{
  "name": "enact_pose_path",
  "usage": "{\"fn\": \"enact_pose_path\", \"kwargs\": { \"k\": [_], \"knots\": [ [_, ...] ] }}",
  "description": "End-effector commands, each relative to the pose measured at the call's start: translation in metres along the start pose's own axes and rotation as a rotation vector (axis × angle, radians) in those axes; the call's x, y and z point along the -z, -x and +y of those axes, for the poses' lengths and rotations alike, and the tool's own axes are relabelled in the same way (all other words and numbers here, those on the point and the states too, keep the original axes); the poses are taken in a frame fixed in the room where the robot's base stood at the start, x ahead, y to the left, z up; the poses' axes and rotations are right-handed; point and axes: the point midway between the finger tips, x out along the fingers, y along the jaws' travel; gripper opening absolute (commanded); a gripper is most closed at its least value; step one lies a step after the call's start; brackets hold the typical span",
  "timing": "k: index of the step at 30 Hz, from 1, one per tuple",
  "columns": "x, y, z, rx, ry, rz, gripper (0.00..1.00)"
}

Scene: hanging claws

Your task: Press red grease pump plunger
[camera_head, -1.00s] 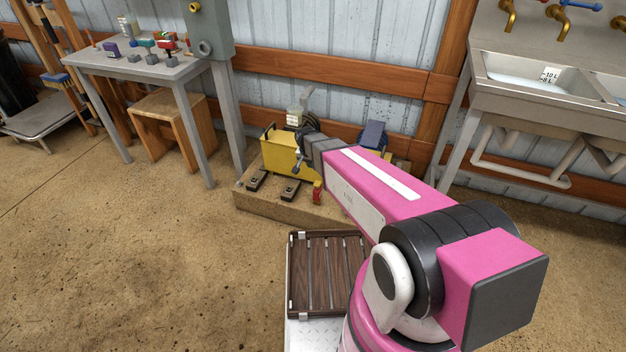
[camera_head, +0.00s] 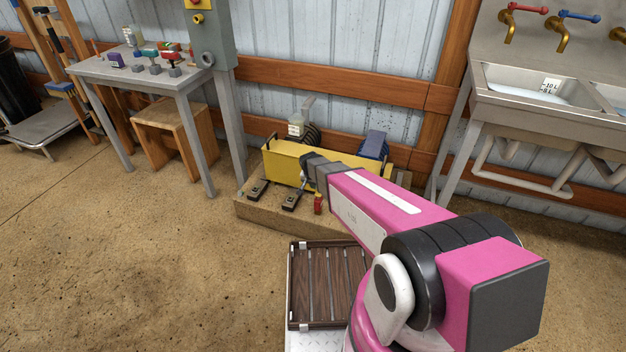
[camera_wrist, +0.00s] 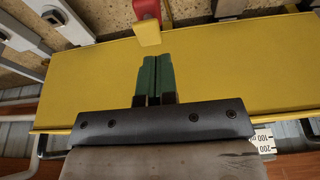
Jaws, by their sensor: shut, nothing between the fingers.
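The red plunger (camera_head: 318,204) is small and stands at the front right of the yellow machine (camera_head: 281,161), close to my arm. In the wrist view a red part (camera_wrist: 146,8) with a yellow block (camera_wrist: 147,34) at its end shows at the top edge; it looks like the same plunger, partly cut off. My gripper (camera_wrist: 156,58) has its green fingers together and empty, over the yellow machine's flat top (camera_wrist: 220,60). The fingertips point toward the yellow block and appear a little short of it. In the head view my wrist hides the fingers.
Two dark pedals (camera_head: 258,188) (camera_head: 293,199) lie left of the plunger on the wooden platform (camera_head: 262,214). A blue object (camera_head: 373,145) stands behind on the right. A slatted tray (camera_head: 326,285) is near my base. Open floor lies to the left.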

Motion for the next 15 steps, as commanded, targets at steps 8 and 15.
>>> {"fn": "enact_pose_path", "kwargs": {
  "k": [8, 15],
  "knots": [
    [-0.009, -0.037, 0.000, 0.000, 0.000, -0.001, 0.00],
    [-0.011, -0.045, 0.000, 0.001, 0.000, 0.001, 0.00]
  ]
}}
